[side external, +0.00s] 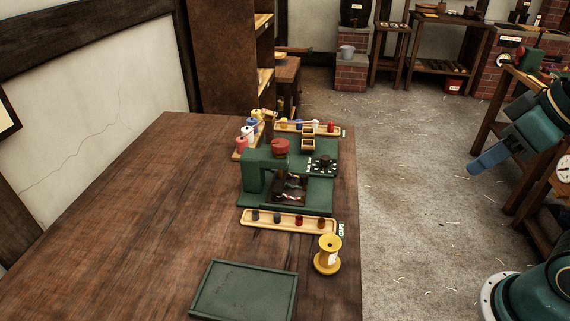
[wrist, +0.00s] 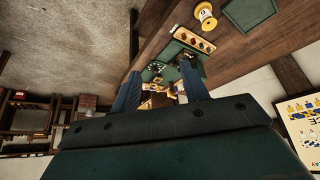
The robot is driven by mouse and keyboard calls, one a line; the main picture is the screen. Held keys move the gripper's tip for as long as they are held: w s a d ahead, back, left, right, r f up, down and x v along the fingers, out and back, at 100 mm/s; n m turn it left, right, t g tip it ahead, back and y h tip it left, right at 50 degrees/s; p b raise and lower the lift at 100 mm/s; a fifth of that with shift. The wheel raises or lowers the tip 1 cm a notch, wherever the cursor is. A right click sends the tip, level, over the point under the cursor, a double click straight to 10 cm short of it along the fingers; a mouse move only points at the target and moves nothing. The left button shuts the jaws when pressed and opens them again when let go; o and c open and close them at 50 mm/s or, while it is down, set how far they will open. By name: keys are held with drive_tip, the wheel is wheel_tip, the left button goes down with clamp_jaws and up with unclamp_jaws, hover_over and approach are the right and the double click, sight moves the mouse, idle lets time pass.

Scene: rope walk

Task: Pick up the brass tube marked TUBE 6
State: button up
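I cannot make out a brass tube marked TUBE 6 in either view. My gripper (side external: 475,166) hangs in the air at the right of the side external view, over the floor and well away from the wooden table (side external: 150,220). In the wrist view my gripper (wrist: 158,72) has its two blue fingers apart, with nothing held between them. A green machine (side external: 290,190) with a red knob stands on the table. It also shows beyond the fingers in the wrist view (wrist: 172,56), where the fingers partly hide it.
A wooden tray of several caps (side external: 262,226), a yellow spool (side external: 327,256) and an empty green tray (side external: 245,291) lie nearer on the table. Racks of coloured spools (side external: 250,133) stand behind the machine. Another bench (side external: 520,85) is at the right. The table's left side is clear.

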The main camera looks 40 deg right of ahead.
drive_tip(key=o, duration=0.3)
drive_tip(key=m+g+y, duration=0.4)
drive_tip(key=m+g, duration=0.1)
drive_tip(key=m, duration=1.6)
approach(335, 239)
drive_tip(key=shift+s+d+f, duration=0.1)
drive_tip(key=shift+s+d, duration=0.05)
drive_tip(key=shift+x, duration=4.3)
